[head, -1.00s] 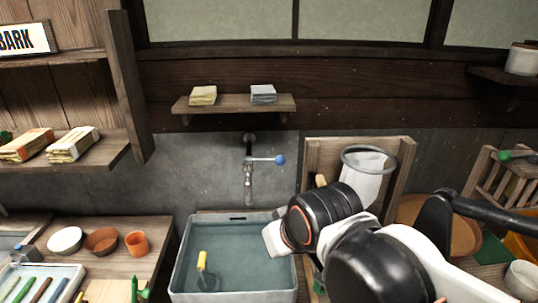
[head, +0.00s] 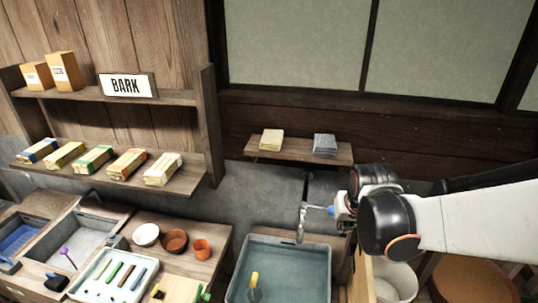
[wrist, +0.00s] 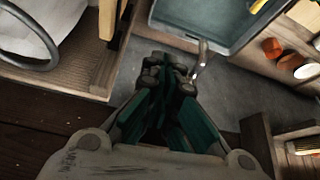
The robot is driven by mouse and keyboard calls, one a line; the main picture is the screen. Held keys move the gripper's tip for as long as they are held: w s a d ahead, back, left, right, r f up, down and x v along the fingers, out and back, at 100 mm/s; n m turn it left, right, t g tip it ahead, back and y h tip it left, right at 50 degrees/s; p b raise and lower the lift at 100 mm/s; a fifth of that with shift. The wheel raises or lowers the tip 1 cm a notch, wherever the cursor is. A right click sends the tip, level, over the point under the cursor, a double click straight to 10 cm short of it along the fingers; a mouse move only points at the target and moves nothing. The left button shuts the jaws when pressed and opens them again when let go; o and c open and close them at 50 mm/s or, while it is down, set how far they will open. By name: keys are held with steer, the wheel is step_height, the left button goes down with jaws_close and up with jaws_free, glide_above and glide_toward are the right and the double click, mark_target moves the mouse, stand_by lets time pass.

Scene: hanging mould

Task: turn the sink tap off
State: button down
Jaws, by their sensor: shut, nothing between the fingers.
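The sink tap (head: 301,222) is a metal spout on the grey wall above the sink (head: 236,287). Its lever with a blue knob (head: 330,210) points to the right. My gripper (head: 338,212) is at the knob end of the lever, from the right; I cannot tell if they touch. In the wrist view my gripper (wrist: 168,78) is shut and empty, close beside the metal tap spout (wrist: 201,60). The lever is hidden there behind the fingers. The sink holds water and a yellow-handled tool (head: 254,284).
A small shelf (head: 290,151) with two folded cloths is above the tap. Shelves of packets and a bark sign (head: 127,85) are at the left. A bench with bowls (head: 174,242) is left of the sink.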

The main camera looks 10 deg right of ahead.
mark_target(318, 208)
steer(key=w+d+f+b, duration=0.2)
steer(key=w+f+b, duration=0.5)
steer(key=w+f, duration=0.1)
steer(key=shift+d+f, duration=0.15)
stand_by(0.5)
steer(key=shift+w, duration=0.15)
steer(key=shift+w+d+r+b, duration=0.2)
steer(key=shift+w+d+b, duration=0.3)
steer(key=shift+w, duration=0.2)
steer(key=shift+s+f, duration=0.1)
